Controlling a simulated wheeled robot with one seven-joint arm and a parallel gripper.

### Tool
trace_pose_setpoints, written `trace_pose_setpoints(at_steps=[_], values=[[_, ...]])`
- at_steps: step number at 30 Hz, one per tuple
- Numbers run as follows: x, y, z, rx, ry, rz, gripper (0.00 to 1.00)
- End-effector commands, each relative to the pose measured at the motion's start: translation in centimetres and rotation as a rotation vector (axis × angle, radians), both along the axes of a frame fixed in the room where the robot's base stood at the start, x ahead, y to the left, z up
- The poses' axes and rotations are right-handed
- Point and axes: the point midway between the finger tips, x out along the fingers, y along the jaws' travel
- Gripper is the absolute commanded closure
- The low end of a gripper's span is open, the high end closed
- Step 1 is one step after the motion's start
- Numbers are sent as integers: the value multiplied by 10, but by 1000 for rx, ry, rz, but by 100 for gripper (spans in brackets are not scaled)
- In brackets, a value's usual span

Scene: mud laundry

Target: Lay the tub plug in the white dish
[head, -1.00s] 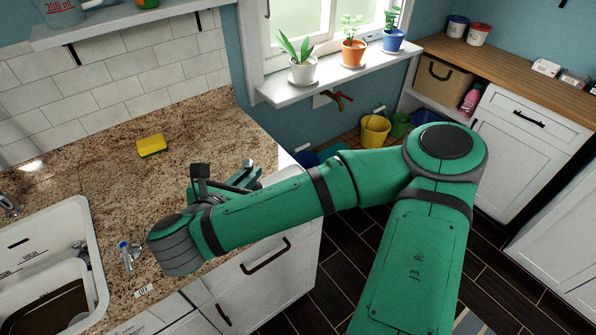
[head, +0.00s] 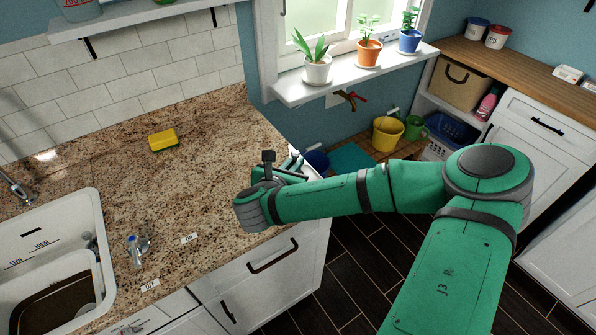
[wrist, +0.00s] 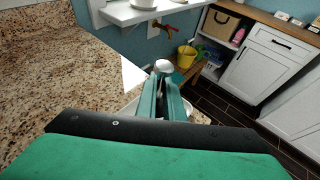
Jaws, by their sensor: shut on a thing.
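My gripper (head: 290,164) is over the right end of the granite counter, seen from behind in the head view. In the wrist view, my gripper (wrist: 164,82) has its two green fingers close together. They are shut on a pale, rounded thing, which I take to be the tub plug (wrist: 164,66); it shows at the fingertips.
Potted plants stand on the windowsill (head: 350,76). A yellow bucket (head: 387,134) is beyond the counter's end. Dark floor (head: 350,265) lies to the right.

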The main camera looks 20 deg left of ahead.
Motion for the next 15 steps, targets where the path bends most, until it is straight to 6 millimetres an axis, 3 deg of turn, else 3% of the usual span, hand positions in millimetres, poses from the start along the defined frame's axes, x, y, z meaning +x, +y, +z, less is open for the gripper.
trace_pose_setpoints(at_steps=[15], values=[[10,-3,-42,0,-1,-1,100]])
